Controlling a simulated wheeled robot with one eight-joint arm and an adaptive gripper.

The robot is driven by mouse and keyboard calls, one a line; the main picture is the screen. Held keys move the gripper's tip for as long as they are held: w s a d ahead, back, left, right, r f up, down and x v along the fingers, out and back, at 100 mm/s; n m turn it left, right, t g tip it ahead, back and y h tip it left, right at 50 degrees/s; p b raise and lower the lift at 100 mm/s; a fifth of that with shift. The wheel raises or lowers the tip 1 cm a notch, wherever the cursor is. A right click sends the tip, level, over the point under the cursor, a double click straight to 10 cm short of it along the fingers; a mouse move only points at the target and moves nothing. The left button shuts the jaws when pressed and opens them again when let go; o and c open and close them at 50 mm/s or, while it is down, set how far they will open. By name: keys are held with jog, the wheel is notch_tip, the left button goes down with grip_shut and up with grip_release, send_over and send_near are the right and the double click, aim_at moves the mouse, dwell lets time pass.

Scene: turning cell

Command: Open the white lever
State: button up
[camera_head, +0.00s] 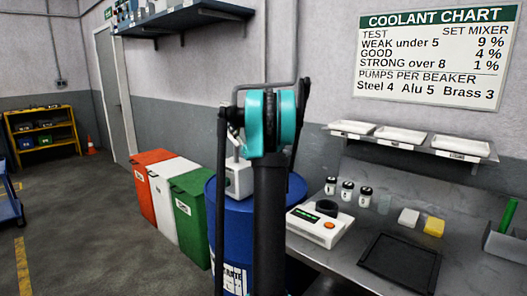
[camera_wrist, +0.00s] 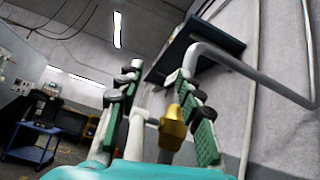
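In the wrist view, my gripper (camera_wrist: 160,82) has its two green fingers with black pads spread apart. Between them shows a yellow knob (camera_wrist: 175,122) on a pale stem, with another pale upright part beside the left finger. I cannot tell whether either pale part is the white lever, or whether a finger touches them. In the head view, my arm stands in front of the blue barrel (camera_head: 236,215) and a grey-white box (camera_head: 238,178) on its top. My gripper's fingers and any lever there are hidden behind the arm.
Orange, white and green bins (camera_head: 189,221) stand left of the barrel. A steel bench (camera_head: 345,255) on the right carries a scale (camera_head: 318,230), small jars and a black tray (camera_head: 400,263). A grey pipe (camera_wrist: 235,62) and a wall shelf (camera_wrist: 195,42) show above my gripper.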

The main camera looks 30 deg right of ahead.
jog(key=s+d+f, duration=0.2)
jog(key=s+f, duration=0.2)
jog(key=s, duration=0.2)
jog(key=s+d+f, duration=0.3)
jog(key=s+f, duration=0.1)
jog(key=s, duration=0.3)
jog(key=shift+s+h, duration=0.3)
dwell(1.1)
